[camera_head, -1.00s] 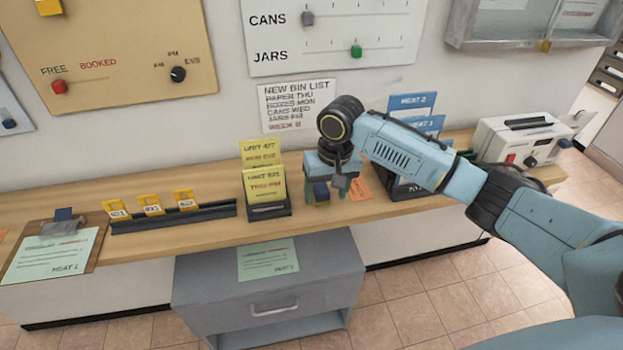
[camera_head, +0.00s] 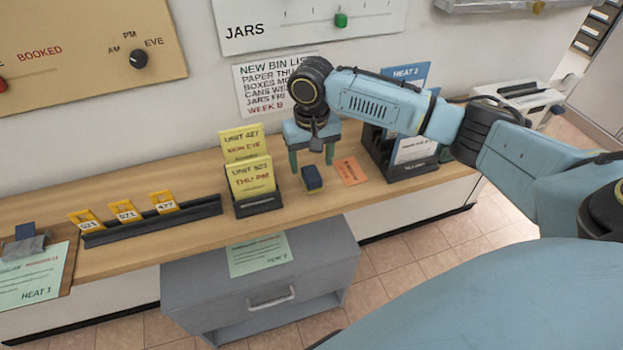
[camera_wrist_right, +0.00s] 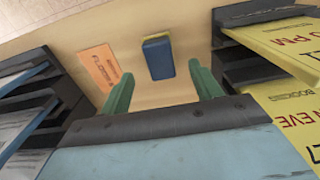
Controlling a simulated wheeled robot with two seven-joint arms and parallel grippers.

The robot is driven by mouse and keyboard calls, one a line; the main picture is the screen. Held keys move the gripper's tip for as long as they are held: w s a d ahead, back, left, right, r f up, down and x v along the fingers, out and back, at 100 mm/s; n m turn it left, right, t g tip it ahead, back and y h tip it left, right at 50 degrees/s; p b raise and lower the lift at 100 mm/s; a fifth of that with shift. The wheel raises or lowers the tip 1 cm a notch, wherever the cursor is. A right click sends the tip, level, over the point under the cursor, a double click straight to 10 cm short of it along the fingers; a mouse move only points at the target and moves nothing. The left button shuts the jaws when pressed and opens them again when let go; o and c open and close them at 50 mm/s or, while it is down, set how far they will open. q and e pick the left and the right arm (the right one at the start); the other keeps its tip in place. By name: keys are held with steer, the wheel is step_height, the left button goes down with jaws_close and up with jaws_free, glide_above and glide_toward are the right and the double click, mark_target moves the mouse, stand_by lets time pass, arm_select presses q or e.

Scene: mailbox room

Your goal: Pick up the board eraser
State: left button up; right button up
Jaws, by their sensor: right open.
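The board eraser (camera_head: 312,179) is a small dark blue block with a yellowish layer, lying on the wooden shelf between the yellow card holder and an orange slip. It also shows in the right wrist view (camera_wrist_right: 158,60), beyond the fingertips and roughly between their lines. My right gripper (camera_head: 312,170) is open, pointing down just behind the eraser, with its green fingers apart; nothing is held. The fingers also show in the right wrist view (camera_wrist_right: 163,85). My left gripper is not in view.
The yellow card holder (camera_head: 258,203) stands close left of the eraser. The orange slip (camera_head: 350,171) lies to its right, then a dark rack with blue cards (camera_head: 410,160). A tag rail (camera_head: 150,222) is further left. A grey cabinet (camera_head: 258,285) stands below the shelf.

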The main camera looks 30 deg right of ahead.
mark_target(312, 173)
step_height(312, 173, down, 4)
steer(key=shift+s, duration=0.1)
steer(key=shift+f+b, duration=0.3)
steer(key=shift+f, duration=0.15)
steer(key=shift+a, duration=0.1)
steer(key=shift+c, duration=0.8)
steer(key=c, duration=0.9)
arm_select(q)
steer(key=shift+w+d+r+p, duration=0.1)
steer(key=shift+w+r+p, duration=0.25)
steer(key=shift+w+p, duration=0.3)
arm_select(e)
steer(key=shift+r, duration=5.05)
